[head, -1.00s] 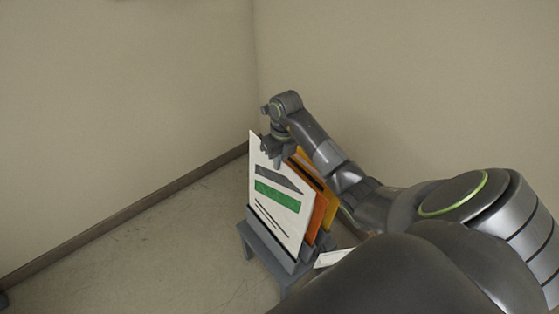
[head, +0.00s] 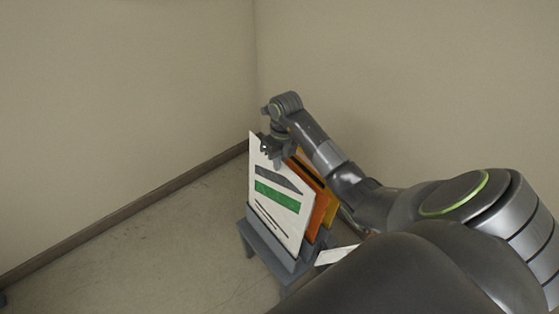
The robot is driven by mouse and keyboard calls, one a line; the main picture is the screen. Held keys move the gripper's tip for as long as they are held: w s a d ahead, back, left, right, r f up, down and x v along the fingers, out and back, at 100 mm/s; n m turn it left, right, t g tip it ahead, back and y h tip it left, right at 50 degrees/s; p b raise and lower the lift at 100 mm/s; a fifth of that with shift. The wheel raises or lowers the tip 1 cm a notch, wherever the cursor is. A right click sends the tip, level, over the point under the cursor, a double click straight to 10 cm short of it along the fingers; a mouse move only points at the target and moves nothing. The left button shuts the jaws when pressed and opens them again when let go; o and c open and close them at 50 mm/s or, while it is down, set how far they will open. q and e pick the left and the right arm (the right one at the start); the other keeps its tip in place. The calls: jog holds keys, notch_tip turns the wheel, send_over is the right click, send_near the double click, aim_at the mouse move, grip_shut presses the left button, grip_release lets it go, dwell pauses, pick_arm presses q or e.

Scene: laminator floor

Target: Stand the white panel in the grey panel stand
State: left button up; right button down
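The white panel (head: 283,215) has a dark grey stripe, a green block and thin dark lines. It stands on edge, leaning slightly, with its bottom edge in the grey panel stand (head: 268,245). My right gripper (head: 273,160) is at the panel's upper edge, with its fingers pointing down; whether they are closed on the panel is too small to tell. My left gripper is not in view.
An orange panel (head: 319,212) and a yellow-orange panel (head: 331,205) stand behind the white one in the same stand. A white card (head: 334,255) shows at the stand's right side. Walls meet in a corner behind; the floor at left is clear.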

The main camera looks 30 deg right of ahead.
aim_at(276, 184)
jog(key=shift+f+b, duration=0.5)
jog(key=shift+f, duration=0.2)
jog(key=shift+a, duration=0.1)
jog(key=shift+a+f+b, duration=0.2)
jog(key=shift+f+b, duration=1.1)
jog(key=shift+f, duration=0.25)
jog(key=shift+a+f+b, duration=0.15)
jog(key=shift+f+b, duration=1.2)
jog(key=shift+f, duration=0.25)
jog(key=shift+a+f+b, duration=0.2)
jog(key=shift+f+b, duration=1.1)
jog(key=shift+f, duration=0.25)
jog(key=c, duration=1.5)
grip_release()
jog(key=shift+c, duration=0.2)
jog(key=shift+d+r, duration=0.1)
